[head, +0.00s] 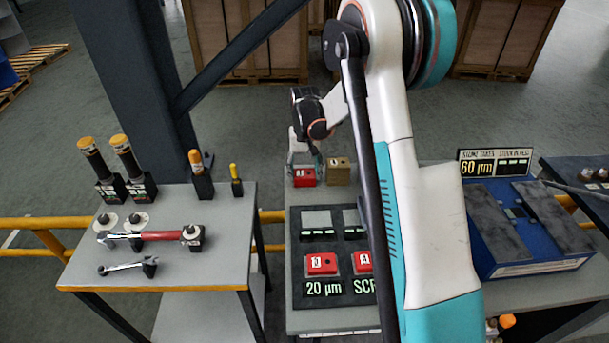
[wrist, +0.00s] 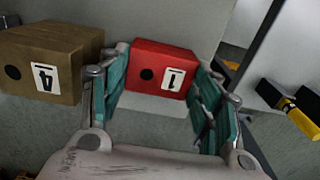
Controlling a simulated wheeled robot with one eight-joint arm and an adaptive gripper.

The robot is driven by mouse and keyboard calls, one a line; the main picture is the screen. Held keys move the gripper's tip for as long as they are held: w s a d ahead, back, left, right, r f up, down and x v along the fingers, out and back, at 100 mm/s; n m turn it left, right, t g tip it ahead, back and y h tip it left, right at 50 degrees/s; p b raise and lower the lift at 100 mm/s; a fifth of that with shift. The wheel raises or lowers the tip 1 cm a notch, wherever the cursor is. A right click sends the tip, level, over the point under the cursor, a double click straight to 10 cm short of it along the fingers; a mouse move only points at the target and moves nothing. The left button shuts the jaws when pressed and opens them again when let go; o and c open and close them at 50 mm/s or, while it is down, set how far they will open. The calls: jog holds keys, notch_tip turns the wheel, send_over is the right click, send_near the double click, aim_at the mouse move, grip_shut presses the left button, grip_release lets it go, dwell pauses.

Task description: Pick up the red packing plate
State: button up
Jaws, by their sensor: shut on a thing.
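The red packing plate (head: 304,178) looks like a red block with a white label marked 1. It is at the far left end of the middle bench in the head view. In the wrist view the red packing plate (wrist: 163,68) sits between the two teal fingers of my gripper (wrist: 160,82). My gripper (head: 304,163) reaches down over it and is shut on it, one finger on each side. I cannot tell whether it is clear of the bench top.
A tan block (head: 338,172) marked 4 stands close to the red one. Red blocks (head: 322,264) sit on a dark labelled panel (head: 305,292) nearer. A tool table (head: 180,262) is at left, a blue grinding unit (head: 530,245) at right.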

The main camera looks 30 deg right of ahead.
aim_at(304, 173)
jog(key=shift+r, duration=0.1)
notch_tip(304, 173, up, 20)
jog(key=p, duration=0.5)
dwell(0.4)
